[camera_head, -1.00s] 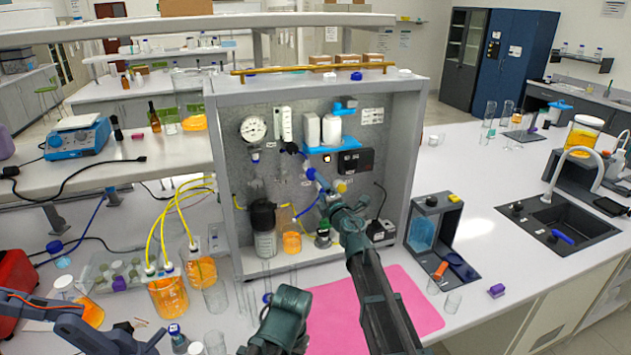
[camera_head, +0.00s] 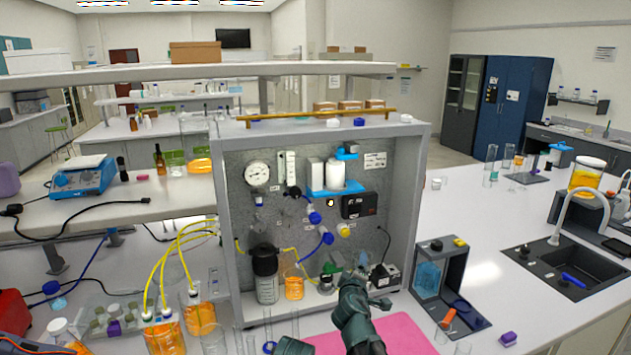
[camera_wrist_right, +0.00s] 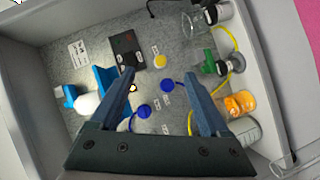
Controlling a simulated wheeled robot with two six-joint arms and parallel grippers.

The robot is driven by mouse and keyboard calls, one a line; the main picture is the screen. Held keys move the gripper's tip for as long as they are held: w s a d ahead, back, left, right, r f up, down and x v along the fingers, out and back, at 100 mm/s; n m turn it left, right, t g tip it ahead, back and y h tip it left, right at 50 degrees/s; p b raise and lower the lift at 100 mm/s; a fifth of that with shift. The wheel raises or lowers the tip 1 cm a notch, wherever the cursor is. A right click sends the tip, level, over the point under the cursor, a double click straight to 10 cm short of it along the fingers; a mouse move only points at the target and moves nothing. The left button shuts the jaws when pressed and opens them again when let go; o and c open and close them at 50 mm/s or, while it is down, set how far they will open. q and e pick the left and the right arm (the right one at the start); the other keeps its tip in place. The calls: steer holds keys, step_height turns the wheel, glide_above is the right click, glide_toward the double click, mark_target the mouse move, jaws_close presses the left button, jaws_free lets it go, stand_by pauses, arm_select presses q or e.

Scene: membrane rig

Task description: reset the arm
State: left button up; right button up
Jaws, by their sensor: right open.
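My right gripper (camera_head: 352,272) is in front of the lower right part of the membrane rig (camera_head: 222,235), an open grey cabinet. In the right wrist view its two blue-grey fingers (camera_wrist_right: 163,85) are spread with nothing between them. Beyond them show blue knobs (camera_wrist_right: 167,86), a yellow knob (camera_wrist_right: 160,61) and a dark box with a display (camera_wrist_right: 127,50). From these views I cannot tell how far the fingertips are from the panel. In the head view, the gripper partly hides the rig's floor.
The rig holds a gauge (camera_head: 257,174), a dark-capped bottle (camera_head: 266,272) and an orange beaker (camera_head: 294,286). Beakers with yellow tubes (camera_head: 166,335) stand at the left. A pink mat (camera_head: 405,332) lies in front. A dark stand (camera_head: 428,275) and a sink (camera_head: 563,268) are right.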

steer(key=s+d+f+m+g+h, duration=0.1)
steer(key=s+f+m+g, duration=0.35)
steer(key=s+f, duration=0.35)
steer(key=s+a+f+m+g+y, duration=0.1)
steer(key=s+a+f+g, duration=0.1)
steer(key=s, duration=0.6)
steer(key=s+a+f+m+g+y+b, duration=0.1)
steer(key=s+a+f+g, duration=0.1)
steer(key=s+f+g, duration=0.3)
steer(key=s+a+f+m+g+y, duration=0.1)
steer(key=s+a+f+g, duration=0.2)
steer(key=s, duration=0.8)
steer(key=shift+s+f+g, duration=0.3)
steer(key=shift+f+g, duration=0.05)
steer(key=shift+g, duration=0.1)
